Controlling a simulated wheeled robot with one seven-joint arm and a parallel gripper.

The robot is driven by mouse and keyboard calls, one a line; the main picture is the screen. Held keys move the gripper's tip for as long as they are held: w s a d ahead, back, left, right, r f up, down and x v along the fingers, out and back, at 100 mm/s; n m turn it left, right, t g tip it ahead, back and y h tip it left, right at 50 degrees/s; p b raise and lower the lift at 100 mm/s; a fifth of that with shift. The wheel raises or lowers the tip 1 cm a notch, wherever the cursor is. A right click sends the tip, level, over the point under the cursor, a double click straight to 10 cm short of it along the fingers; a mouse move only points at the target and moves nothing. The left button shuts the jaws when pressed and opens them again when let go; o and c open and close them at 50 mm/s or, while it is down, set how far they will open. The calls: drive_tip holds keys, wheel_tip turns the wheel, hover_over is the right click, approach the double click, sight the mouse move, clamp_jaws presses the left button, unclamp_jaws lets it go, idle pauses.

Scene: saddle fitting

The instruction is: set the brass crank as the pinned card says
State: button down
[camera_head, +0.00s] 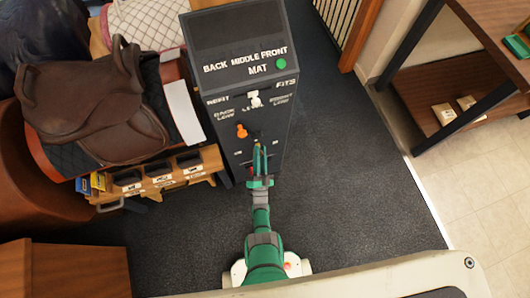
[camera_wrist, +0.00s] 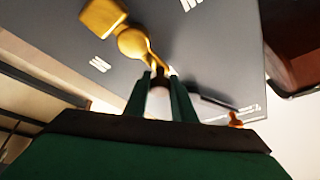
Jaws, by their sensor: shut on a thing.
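The brass crank (camera_wrist: 133,42) shows in the wrist view, with a square block, a round part and a thin arm reaching my fingertips. My gripper (camera_wrist: 162,78) is shut on the crank, with a pale piece between the fingers. In the head view my gripper (camera_head: 258,152) is at the lower front of the dark cabinet (camera_head: 223,100) and hides most of the crank. A blank-looking white card (camera_head: 184,112) hangs beside the brown saddle (camera_head: 85,95); I read no writing on it.
The cabinet reads BACK, MIDDLE, FRONT, MAT, FITS, with a green light (camera_head: 281,63). A white lever (camera_head: 255,98) and an orange knob (camera_head: 241,131) are above my gripper. A wooden rack (camera_head: 165,188) stands close left; the dark floor mat (camera_head: 370,185) is clear right.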

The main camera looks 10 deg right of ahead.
drive_tip(key=shift+s+a+f, duration=0.35)
drive_tip(key=shift+a, duration=0.05)
drive_tip(key=c, duration=1.5)
unclamp_jaws()
drive_tip(key=shift+w+d+r, duration=0.1)
drive_tip(key=shift+w, duration=0.05)
drive_tip(key=shift+v, duration=3.7)
